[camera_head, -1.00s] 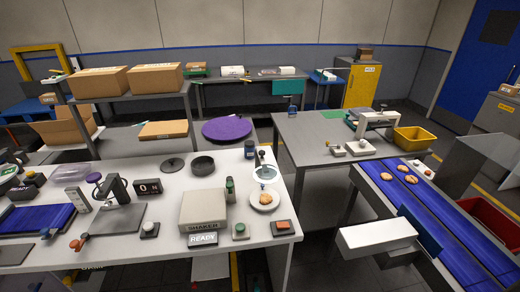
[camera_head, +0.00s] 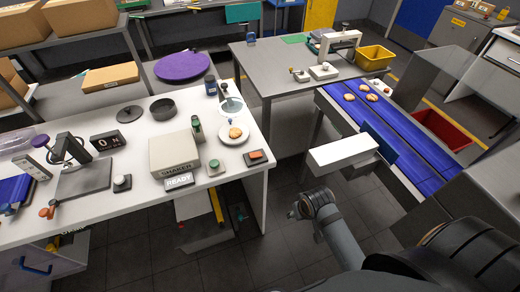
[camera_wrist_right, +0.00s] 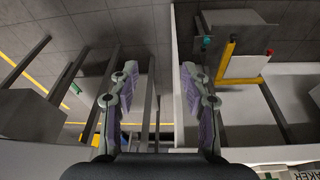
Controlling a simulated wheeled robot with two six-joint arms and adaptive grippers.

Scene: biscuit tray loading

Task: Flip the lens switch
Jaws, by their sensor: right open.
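A round magnifying lens (camera_head: 231,105) stands at the right end of the white table, behind a saucer (camera_head: 227,140) with a biscuit (camera_head: 236,133). In front of it lie a small box with an orange-red top (camera_head: 256,156) and a block with a green knob (camera_head: 213,164). I cannot tell for certain which part is the lens switch. My right arm (camera_head: 341,238) comes in from the lower right, apart from the table over the floor. My right gripper (camera_wrist_right: 160,82) is open and empty in the right wrist view. My left gripper is out of view.
A beige shaker box (camera_head: 174,152) with a READY sign (camera_head: 179,180) stands left of the green knob. A blue conveyor (camera_head: 400,128) with several biscuits runs at the right, with a white box (camera_head: 342,151) at its near side. Open floor lies between.

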